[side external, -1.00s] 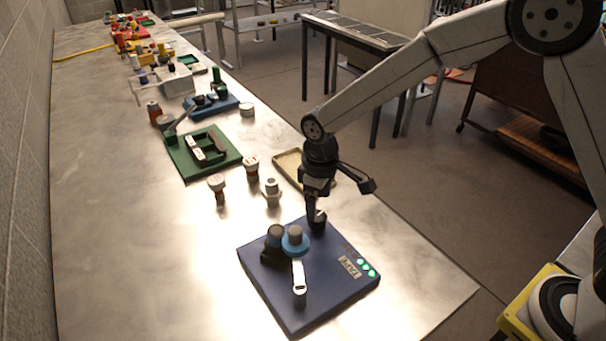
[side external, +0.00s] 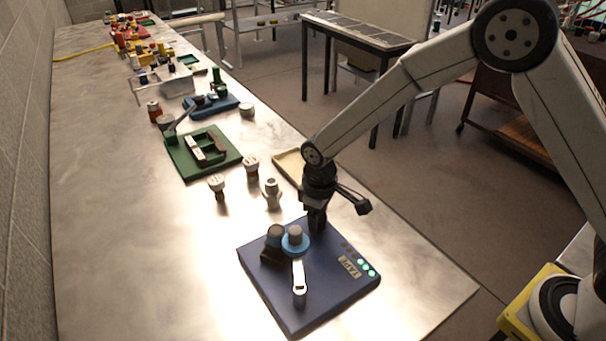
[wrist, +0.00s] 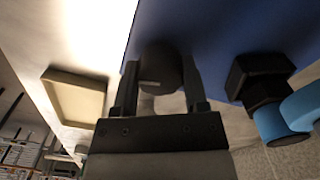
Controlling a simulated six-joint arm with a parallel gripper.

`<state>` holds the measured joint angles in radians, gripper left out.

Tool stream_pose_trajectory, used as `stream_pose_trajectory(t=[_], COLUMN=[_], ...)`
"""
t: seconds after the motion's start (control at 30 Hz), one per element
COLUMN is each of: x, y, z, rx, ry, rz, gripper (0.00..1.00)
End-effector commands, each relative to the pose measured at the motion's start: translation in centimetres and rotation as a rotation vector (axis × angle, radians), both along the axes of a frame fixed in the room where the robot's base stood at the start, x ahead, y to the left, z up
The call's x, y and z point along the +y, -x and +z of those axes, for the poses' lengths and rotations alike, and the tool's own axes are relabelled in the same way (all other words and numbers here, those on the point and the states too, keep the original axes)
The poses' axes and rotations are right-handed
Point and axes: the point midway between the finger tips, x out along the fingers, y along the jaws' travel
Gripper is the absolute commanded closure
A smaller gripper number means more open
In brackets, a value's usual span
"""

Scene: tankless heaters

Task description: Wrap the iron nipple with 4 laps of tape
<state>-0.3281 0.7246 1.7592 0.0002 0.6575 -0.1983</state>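The dark blue tape station (side external: 335,295) lies on the bench, with a TAPE label and three lit green lights. A grey cylinder (side external: 295,231) stands in its blue collar (side external: 295,246), beside a dark holder with a blue roll (side external: 275,235). A white crank arm (side external: 299,275) runs from the collar towards the front. My gripper (side external: 317,226) is low over the station's back corner. In the wrist view its fingers stand either side of a dark round piece (wrist: 160,68); whether they press on it is unclear. I cannot tell which piece is the iron nipple.
Pale-topped fittings (side external: 217,184) and a white fitting (side external: 271,194) stand behind the station. A shallow beige tray (side external: 288,164) lies near the bench's right edge. A green fixture (side external: 184,161) and a blue fixture (side external: 226,103) are farther back. The bench left of the station is clear.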

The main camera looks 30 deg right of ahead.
Motion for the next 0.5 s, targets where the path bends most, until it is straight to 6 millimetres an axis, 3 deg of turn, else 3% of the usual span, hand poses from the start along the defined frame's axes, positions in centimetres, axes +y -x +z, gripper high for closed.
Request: stream_pose_trajectory(t=[0.03,0.1,0.13,0.5], x=[0.01,0.01,0.01,0.02], y=[0.01,0.01,0.01,0.01], z=[0.02,0.03,0.03,0.05], rx=[0.000,0.000,0.000,0.000], ry=[0.000,0.000,0.000,0.000], rz=[0.000,0.000,0.000,-0.115], gripper=[0.75,0.97,1.00,1.00])
